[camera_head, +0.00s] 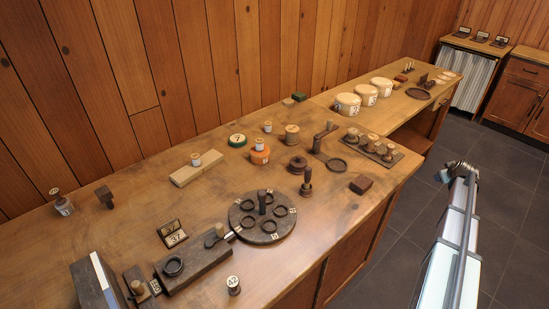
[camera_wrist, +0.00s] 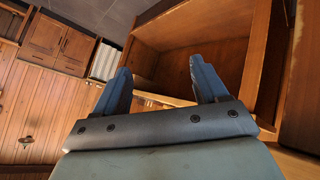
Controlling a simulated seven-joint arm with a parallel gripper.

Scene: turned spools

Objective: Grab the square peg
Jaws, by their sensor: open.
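No piece can be singled out with certainty as the square peg at this size. Squared candidates on the wooden bench (camera_head: 135,210) include a dark block (camera_head: 361,184) near the front edge at right and a dark, stubby piece (camera_head: 104,196) at the left. A dark upright post (camera_head: 262,203) stands in the middle of a round dark tray (camera_head: 268,236) with several rings. My gripper (camera_wrist: 160,68) is open and empty in the wrist view, its two blue-grey fingers apart. It faces an open wooden cabinet space (camera_wrist: 190,50), and no peg shows there.
Numbered spools, such as one marked 42 (camera_head: 234,286), stand about the bench. A dark rack (camera_head: 372,148) holds several knobs, and white canisters (camera_head: 347,104) stand behind. My arm is right of the bench, over the tiled floor (camera_head: 505,215). Bare wood shows at front right.

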